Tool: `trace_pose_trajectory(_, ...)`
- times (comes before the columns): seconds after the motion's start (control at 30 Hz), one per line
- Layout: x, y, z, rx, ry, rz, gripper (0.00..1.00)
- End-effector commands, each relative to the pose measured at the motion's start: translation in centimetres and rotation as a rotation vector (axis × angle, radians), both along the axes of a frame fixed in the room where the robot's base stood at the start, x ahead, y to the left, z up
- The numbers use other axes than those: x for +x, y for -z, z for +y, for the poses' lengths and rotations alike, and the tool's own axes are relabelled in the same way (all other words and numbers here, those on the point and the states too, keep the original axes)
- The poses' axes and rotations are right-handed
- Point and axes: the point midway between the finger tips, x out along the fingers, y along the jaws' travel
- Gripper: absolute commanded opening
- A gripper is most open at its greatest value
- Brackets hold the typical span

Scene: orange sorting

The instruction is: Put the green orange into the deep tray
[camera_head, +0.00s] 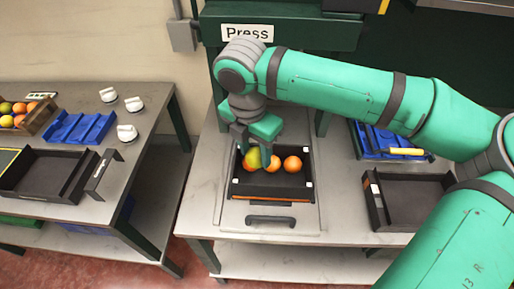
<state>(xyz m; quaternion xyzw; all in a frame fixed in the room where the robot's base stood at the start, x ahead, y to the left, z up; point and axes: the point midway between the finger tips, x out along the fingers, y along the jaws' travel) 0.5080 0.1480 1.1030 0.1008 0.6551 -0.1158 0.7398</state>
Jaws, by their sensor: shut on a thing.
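My gripper (251,151) comes down over that tray from above and is shut on the green orange. Its fingers partly hide the fruit, and I cannot tell whether it touches the tray floor. Two orange-coloured oranges sit to its right, one close by (273,163) and one farther right (292,164). Black open trays stand on the left table (42,178) and at the right (409,203); I cannot tell which is the deep tray.
A wooden crate (37,119) of fruit, a blue tray (82,127) and several white knobs (127,132) are on the left table. Another blue tray (375,141) is at the back right, partly behind my arm. A floor gap separates the tables. A grey handle (270,220) lies in front of the middle tray.

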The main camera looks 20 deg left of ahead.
Motion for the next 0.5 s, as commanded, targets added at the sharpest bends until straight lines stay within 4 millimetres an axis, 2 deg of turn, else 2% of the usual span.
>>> trace_pose_trajectory(0.5,0.0,5.2,-0.1,0.000,0.000,0.002,0.19)
